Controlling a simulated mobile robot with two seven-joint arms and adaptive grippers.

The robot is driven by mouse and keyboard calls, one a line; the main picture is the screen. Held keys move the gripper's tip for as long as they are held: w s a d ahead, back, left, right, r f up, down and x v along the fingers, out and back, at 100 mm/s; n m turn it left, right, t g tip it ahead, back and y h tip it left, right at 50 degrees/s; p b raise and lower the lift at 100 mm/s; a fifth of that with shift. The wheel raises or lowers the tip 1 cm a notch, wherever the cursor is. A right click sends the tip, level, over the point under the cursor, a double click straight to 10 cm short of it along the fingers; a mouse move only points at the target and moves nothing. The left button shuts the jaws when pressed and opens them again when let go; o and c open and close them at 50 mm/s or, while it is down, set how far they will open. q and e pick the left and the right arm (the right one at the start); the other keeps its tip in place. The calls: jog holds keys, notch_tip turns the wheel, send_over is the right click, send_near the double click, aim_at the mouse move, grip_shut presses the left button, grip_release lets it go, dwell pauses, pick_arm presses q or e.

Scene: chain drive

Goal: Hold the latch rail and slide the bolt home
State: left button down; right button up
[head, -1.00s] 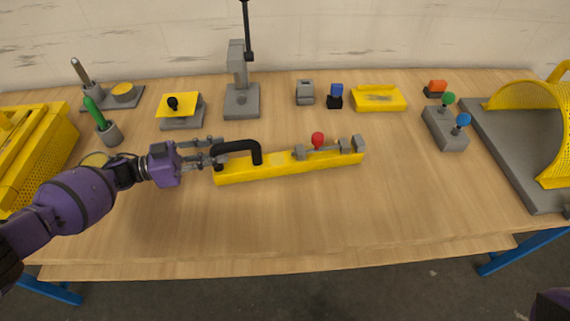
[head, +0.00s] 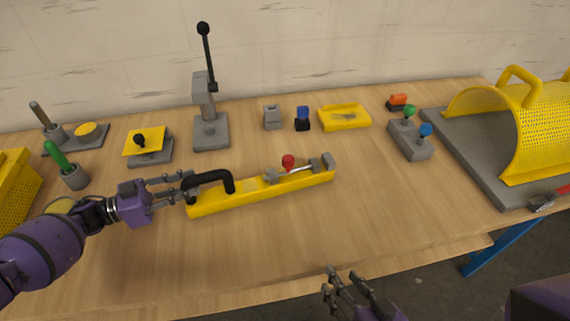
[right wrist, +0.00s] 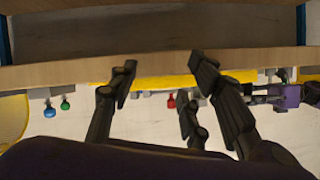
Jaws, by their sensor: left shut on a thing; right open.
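The yellow latch rail (head: 262,189) lies on the bench, with a black arched handle (head: 210,178) at its left end. My left gripper (head: 188,188) is shut on that handle. The bolt (head: 300,168) is a metal rod with a red knob (head: 288,161), seated in grey brackets on the right half of the rail. My right gripper (head: 352,290) is open and empty, at the front edge of the bench, in front of the rail and apart from it. The right wrist view shows its open fingers (right wrist: 165,90), with the rail (right wrist: 165,82) and red knob (right wrist: 171,101) beyond.
A lever press (head: 210,130), small grey block (head: 272,117), blue-topped block (head: 302,119) and yellow tray (head: 344,117) stand behind the rail. A joystick box (head: 411,140) and a yellow mesh guard (head: 530,130) are at the right. Bench in front of the rail is clear.

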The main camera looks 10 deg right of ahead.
aim_at(292, 165)
jog(key=shift+t+y, duration=0.6)
jog(key=shift+t, duration=0.2)
jog(key=w+r, duration=0.1)
jog(key=r, duration=0.1)
jog(key=w+r, duration=0.2)
jog(key=w+a+r, duration=0.1)
jog(key=w+r, duration=0.1)
jog(key=shift+w+r, duration=0.15)
jog(key=shift+r, duration=0.15)
jog(key=w+n, duration=0.1)
jog(key=w, duration=0.1)
jog(key=w+a+r+n+y, duration=0.1)
jog(key=w, duration=0.1)
jog(key=w+a+r+n+g+y, duration=0.1)
jog(key=w, duration=0.1)
jog(key=shift+w, duration=0.3)
jog(key=w+r+n, duration=0.3)
jog(key=w+r, duration=0.2)
jog(key=w, duration=0.4)
jog(key=shift+g, duration=0.4)
jog(key=x, duration=1.1)
jog(key=shift+w+d+f, duration=0.1)
jog(key=shift+w+f, duration=0.1)
grip_shut()
